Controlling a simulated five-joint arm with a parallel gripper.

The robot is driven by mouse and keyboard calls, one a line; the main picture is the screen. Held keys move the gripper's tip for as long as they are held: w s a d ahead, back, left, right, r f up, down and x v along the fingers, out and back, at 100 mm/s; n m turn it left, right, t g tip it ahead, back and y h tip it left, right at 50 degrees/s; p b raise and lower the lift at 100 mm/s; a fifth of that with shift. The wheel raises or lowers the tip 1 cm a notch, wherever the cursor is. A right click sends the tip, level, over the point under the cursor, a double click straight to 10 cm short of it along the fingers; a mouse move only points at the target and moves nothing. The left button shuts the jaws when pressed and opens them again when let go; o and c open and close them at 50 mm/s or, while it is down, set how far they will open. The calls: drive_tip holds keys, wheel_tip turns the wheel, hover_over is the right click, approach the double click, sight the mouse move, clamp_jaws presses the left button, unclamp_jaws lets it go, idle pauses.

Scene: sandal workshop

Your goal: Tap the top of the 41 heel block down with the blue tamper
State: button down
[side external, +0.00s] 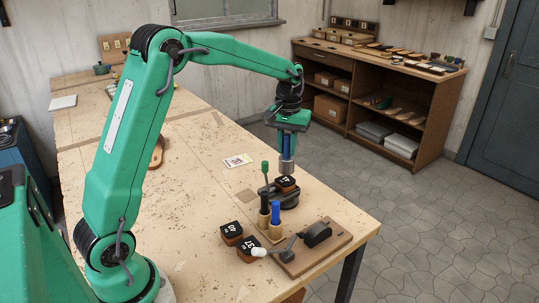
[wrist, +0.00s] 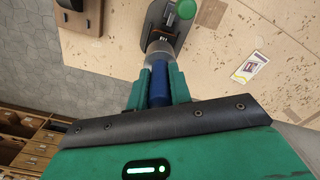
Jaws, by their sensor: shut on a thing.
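The blue tamper (side external: 287,147) is upright in my gripper (side external: 288,136), which is shut on its blue handle. Its grey metal head (side external: 287,167) points down. In the wrist view the blue handle (wrist: 158,90) sits between the green jaws, with the metal head (wrist: 159,47) beyond. The dark heel block (side external: 286,184) sits in a black fixture (side external: 285,202) directly below the head. Its white number is partly readable and seems to be 41. The head is at or just above the block's top; I cannot tell if they touch. In the wrist view the head hides most of the block.
A green-knobbed lever (side external: 265,168) stands left of the block. In front are a rack with a blue-handled tool (side external: 276,212) and a black-handled tool (side external: 264,211), blocks 40 (side external: 232,230) and 37 (side external: 249,246), and a clamp board (side external: 325,249). The table behind is mostly clear.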

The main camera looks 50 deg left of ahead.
sight(288, 135)
drive_tip(key=shift+f, duration=1.55)
drive_tip(key=shift+r, duration=1.65)
drive_tip(key=shift+r, duration=2)
